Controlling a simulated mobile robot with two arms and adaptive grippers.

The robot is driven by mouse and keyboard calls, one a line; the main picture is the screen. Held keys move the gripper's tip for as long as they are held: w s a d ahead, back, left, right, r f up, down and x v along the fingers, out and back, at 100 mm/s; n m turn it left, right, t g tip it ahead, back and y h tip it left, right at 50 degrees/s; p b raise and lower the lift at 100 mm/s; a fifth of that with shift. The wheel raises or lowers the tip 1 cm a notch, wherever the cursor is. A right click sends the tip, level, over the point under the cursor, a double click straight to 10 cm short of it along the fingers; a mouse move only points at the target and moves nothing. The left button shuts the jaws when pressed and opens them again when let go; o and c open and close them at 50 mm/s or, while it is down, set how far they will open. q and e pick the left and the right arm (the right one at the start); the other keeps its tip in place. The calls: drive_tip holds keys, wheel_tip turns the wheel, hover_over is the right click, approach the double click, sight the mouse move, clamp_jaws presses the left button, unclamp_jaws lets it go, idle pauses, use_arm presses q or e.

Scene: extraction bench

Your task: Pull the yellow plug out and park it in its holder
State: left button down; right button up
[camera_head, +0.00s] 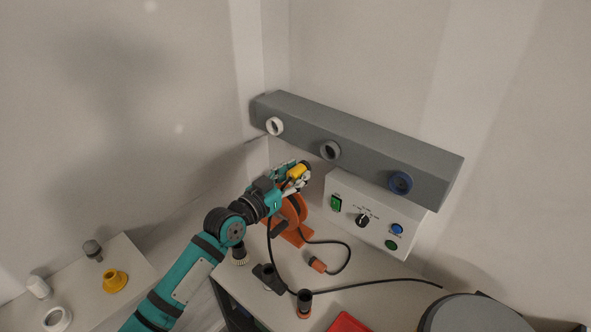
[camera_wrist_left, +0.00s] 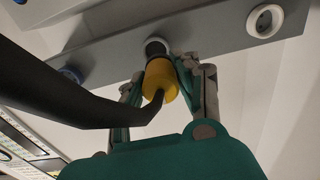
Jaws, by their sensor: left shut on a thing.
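The yellow plug (camera_head: 297,171) is gripped in my left gripper (camera_head: 296,178), up in the air in front of the grey wall rail (camera_head: 365,139). In the left wrist view the plug (camera_wrist_left: 161,82) sits between the two fingers of the gripper (camera_wrist_left: 163,74), and a thick black cable runs from its back end to the left. The grey round socket (camera_head: 330,150) on the rail is to the right of the plug, apart from it in the head view. A yellow flared holder (camera_head: 115,280) stands on the left bench. My right gripper is out of view.
White (camera_head: 275,126) and blue (camera_head: 400,182) sockets flank the grey one. A control box (camera_head: 377,216) hangs below. Under my gripper are an orange stand (camera_head: 292,217) and a loose cable. Grey (camera_head: 93,250) and white (camera_head: 38,287) pieces stand near the yellow holder.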

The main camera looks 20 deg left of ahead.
sight(306, 169)
use_arm(q)
drive_tip(key=shift+s+d+r, duration=0.15)
drive_tip(key=shift+d, duration=0.25)
drive_tip(key=shift+s+d+r, duration=0.1)
drive_tip(key=shift+d, duration=0.25)
drive_tip(key=shift+w+a+f, duration=0.1)
drive_tip(key=shift+w+a, duration=0.05)
drive_tip(key=shift+w, duration=0.05)
drive_tip(key=b+x, duration=0.1)
drive_tip(key=x, duration=0.2)
drive_tip(key=shift+w, duration=0.1)
drive_tip(key=shift+b+x, duration=0.4)
drive_tip(key=shift+x, duration=0.75)
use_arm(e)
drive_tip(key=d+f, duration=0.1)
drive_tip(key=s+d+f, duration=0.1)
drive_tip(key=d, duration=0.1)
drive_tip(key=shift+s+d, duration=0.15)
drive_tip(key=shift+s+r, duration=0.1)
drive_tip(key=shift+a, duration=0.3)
